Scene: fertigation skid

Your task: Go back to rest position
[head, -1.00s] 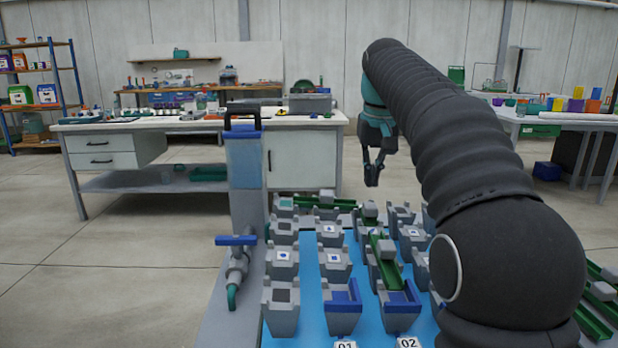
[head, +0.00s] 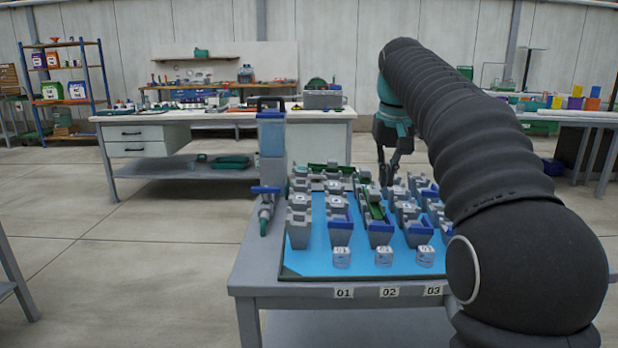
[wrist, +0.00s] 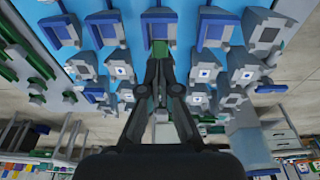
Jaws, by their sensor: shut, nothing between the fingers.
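My gripper (head: 386,181) is shut and empty, its fingers pointing down at the end of my dark ribbed arm. In the head view it hangs over the back part of the skid table (head: 250,268). In the wrist view the closed fingers (wrist: 160,65) overlap a green channel and a blue-grey block behind them. Grey blocks with blue parts (head: 339,230) stand in rows on the blue mat (head: 310,265). Whether the fingers touch any block cannot be told.
A clear blue tank (head: 271,138) with a blue-handled valve (head: 266,190) stands at the table's left. Small clear cubes (head: 342,257) sit along the mat's front. A white workbench (head: 200,121) is behind, shelves (head: 62,90) at the far left. Open floor lies left of the table.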

